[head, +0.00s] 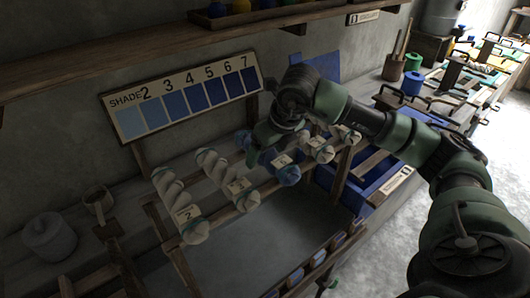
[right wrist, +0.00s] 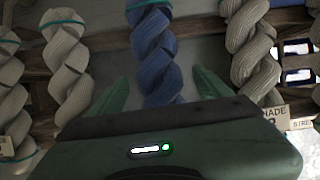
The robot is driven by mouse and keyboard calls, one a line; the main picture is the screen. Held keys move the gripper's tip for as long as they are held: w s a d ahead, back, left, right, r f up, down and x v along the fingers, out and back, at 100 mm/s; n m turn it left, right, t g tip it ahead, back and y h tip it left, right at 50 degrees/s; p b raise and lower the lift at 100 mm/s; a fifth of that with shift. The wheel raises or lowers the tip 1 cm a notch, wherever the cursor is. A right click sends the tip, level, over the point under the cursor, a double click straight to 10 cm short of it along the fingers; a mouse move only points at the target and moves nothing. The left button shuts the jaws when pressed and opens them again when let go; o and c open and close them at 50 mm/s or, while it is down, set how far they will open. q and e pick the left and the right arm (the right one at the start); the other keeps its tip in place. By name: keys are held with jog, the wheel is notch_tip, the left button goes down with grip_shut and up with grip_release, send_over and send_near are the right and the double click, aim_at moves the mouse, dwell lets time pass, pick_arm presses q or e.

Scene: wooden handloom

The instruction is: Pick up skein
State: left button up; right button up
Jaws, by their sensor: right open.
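Twisted skeins hang on a wooden rack in the head view. A blue skein (head: 286,173) hangs there among off-white skeins (head: 170,188), with a small number tag near it. My right gripper (head: 256,152) is over the rack, close to the blue skein, and hides part of it. In the right wrist view the blue skein (right wrist: 155,55), with a teal tie at its top, lies between the green fingers of my open right gripper (right wrist: 160,78). I cannot tell whether the fingers touch it. My left gripper is not in view.
Off-white skeins (right wrist: 66,60) hang on both sides of the blue one, close to the fingers. A shade board (head: 185,98) numbered 2 to 7 stands behind the rack. A wooden shelf (head: 130,58) runs above. A blue box (head: 375,180) stands at right.

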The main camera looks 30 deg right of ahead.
jog(key=c, duration=1.6)
